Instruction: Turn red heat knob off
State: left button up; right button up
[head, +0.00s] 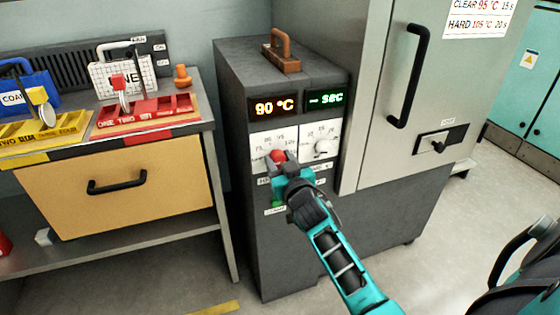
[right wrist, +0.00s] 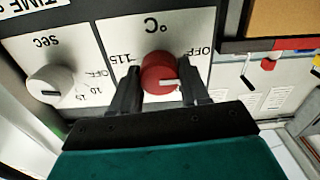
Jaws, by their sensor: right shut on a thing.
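The red heat knob (head: 278,156) sits on a white dial panel (head: 262,140) on the front of a dark grey machine. My right gripper (head: 283,162) is at this knob. In the right wrist view the red knob (right wrist: 160,72) is between the two black fingers of my right gripper (right wrist: 160,90), which are shut on it. Its white pointer mark shows low on its right side there. The "°C" and "115" labels and part of an "OFF" label are visible around it. The orange display (head: 274,106) above reads 90 °C. My left gripper is not in view.
A white time knob (head: 322,147) is beside the red one; it also shows in the right wrist view (right wrist: 50,84). A tall grey cabinet door with a black handle (head: 408,75) stands at right. A workbench with a drawer (head: 120,186) and red and yellow trays is at left.

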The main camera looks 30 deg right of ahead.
jog(key=shift+r+n+p, duration=0.2)
jog(key=shift+n+p, duration=0.15)
jog(key=shift+n, duration=0.75)
jog(key=o, duration=0.7)
jog(key=shift+w+r, duration=0.1)
jog(key=o, duration=0.3)
jog(key=shift+f, duration=0.2)
